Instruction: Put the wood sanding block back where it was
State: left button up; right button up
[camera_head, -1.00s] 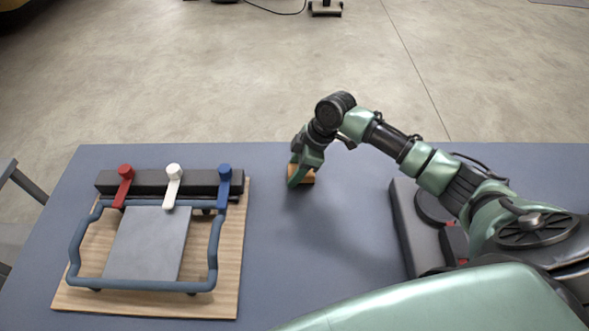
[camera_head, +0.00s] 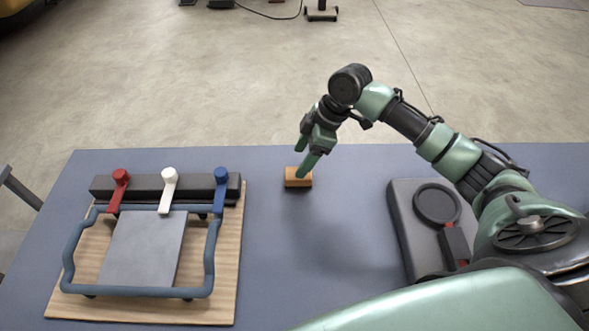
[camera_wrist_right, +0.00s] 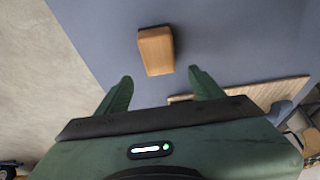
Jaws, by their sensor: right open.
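The wood sanding block (camera_head: 298,178) is a small orange-brown block lying on the blue-grey table (camera_head: 310,245), near its far edge and right of the wooden board. It also shows in the right wrist view (camera_wrist_right: 156,50), just beyond the fingertips. My right gripper (camera_head: 307,158) is open and empty, above the block and apart from it. In the right wrist view its two green fingers (camera_wrist_right: 160,80) are spread with nothing between them. My left gripper is not in view.
At left, a wooden board (camera_head: 225,270) bears a blue frame, a grey plate and a dark bar with red, white and blue levers. A dark grey device (camera_head: 405,225) sits at right near my arm.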

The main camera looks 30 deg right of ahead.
jog(key=shift+v, duration=2.35)
jog(key=shift+a+f, duration=0.1)
